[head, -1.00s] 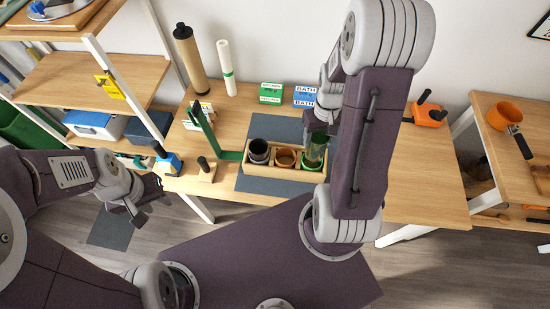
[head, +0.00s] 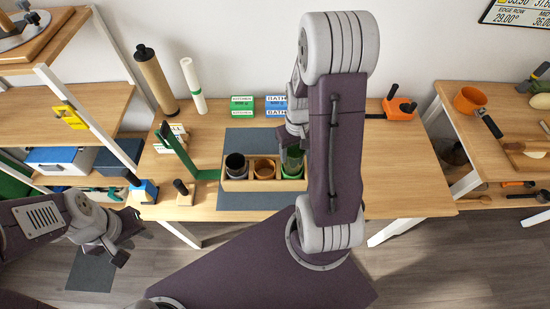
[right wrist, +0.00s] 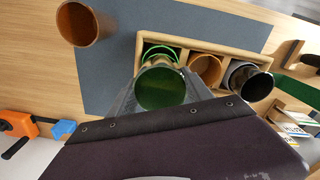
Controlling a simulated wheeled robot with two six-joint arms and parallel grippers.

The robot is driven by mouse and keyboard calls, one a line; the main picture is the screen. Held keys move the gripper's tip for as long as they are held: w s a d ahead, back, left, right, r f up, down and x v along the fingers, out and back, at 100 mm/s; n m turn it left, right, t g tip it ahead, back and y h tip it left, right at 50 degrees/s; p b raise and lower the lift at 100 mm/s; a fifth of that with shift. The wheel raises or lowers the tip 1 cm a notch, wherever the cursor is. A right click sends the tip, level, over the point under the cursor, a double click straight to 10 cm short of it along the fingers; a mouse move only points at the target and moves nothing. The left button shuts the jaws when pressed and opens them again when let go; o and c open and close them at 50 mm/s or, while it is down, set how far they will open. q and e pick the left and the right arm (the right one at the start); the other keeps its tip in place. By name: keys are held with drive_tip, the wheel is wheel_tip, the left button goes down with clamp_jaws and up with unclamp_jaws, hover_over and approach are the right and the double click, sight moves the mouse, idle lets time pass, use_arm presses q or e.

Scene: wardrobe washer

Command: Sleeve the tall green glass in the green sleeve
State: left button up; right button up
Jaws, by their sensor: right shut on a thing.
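My right gripper (right wrist: 158,95) is shut on the tall green glass (right wrist: 160,90), seen from above its open rim. The glass also shows in the head view (head: 292,159), upright over the right compartment of the wooden crate (head: 250,184). The green sleeve (right wrist: 158,50) sits in that compartment, its bright rim partly hidden by the glass. I cannot tell how far the glass's lower end is inside the sleeve. The right gripper's fingers are mostly hidden by my arm in the head view. My left gripper (head: 124,246) hangs empty off the table's front; its opening is unclear.
The crate's other compartments hold an orange sleeve (right wrist: 207,69) and a black glass (right wrist: 249,82). A green upright stand (head: 180,155) is left of the crate.

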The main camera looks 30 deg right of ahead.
drive_tip(key=shift+p, duration=0.5)
idle(1.2)
drive_tip(key=shift+f+b, duration=2.5)
drive_tip(key=shift+f, duration=0.85)
drive_tip(key=o, duration=1.7)
drive_tip(key=shift+r, duration=0.1)
drive_tip(key=shift+c, duration=0.2)
wheel_tip(320, 180, up, 9)
drive_tip(key=shift+r+p, duration=0.1)
drive_tip(key=shift+p, duration=0.7)
